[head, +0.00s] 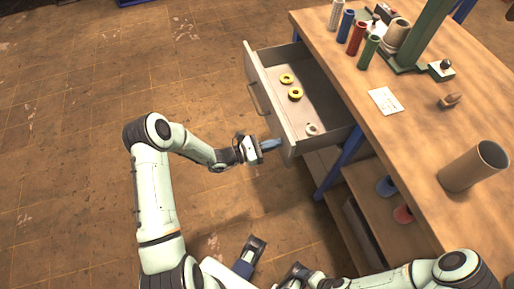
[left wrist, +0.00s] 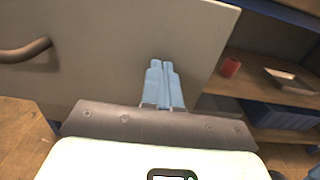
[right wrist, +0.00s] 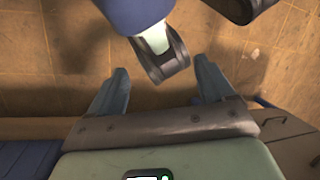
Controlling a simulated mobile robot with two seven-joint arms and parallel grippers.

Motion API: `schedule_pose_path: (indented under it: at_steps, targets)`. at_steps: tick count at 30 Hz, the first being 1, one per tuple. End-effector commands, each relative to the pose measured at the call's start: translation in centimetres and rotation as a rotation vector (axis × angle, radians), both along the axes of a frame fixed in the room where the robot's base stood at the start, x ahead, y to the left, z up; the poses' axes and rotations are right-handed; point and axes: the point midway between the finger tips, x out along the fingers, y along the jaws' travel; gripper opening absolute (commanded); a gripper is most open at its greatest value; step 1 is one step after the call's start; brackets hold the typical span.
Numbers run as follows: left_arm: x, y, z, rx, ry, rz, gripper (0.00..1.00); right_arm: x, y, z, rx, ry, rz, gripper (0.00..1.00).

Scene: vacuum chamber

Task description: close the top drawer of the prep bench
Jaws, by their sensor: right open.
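The top drawer (head: 318,88) of the prep bench (head: 420,130) stands pulled out to the left in the head view. Its grey front (head: 268,103) has a bar handle (head: 258,98), which also shows in the left wrist view (left wrist: 26,50). My left gripper (head: 271,145) is at the near end of the drawer front, on its outer side. Its blue fingers are together with nothing between them, in front of the panel in the left wrist view (left wrist: 164,85); I cannot tell if they touch it. My right gripper (right wrist: 158,90) is open and empty, with floor beyond it.
Two yellow rings (head: 291,88) and a pale ring (head: 312,129) lie in the drawer. The bench top holds several coloured cylinders, a green stand (head: 420,40), a white card (head: 385,101) and a brown cup (head: 474,166). Open shelves are below. The floor at left is clear.

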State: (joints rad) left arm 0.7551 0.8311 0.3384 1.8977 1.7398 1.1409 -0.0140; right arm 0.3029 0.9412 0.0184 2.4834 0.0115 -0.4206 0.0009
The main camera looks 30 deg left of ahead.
Motion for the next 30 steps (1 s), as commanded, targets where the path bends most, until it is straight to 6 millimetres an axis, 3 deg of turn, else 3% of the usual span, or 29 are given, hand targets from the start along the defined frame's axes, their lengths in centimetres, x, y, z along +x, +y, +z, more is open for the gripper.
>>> schedule_pose_path:
  at_steps: [15,18,24,30]
  targets:
    - [11.0,-9.6,-0.3,-0.002,-0.004,-0.003,0.0,1.0,0.0,-2.4,-0.005,-0.032,-0.007,0.82]
    - [12.8,-11.1,-0.3,-0.002,-0.002,-0.003,0.0,2.2,-0.6,-3.5,-0.022,-0.066,-0.022,0.82]
    - [15.6,-13.5,-0.3,-0.001,-0.002,-0.001,0.0,4.5,-1.6,-5.2,-0.05,-0.127,-0.046,0.82]
    - [17.3,-14.8,-0.2,0.001,-0.001,-0.001,0.0,5.9,-2.3,-6.2,-0.068,-0.164,-0.062,0.82]
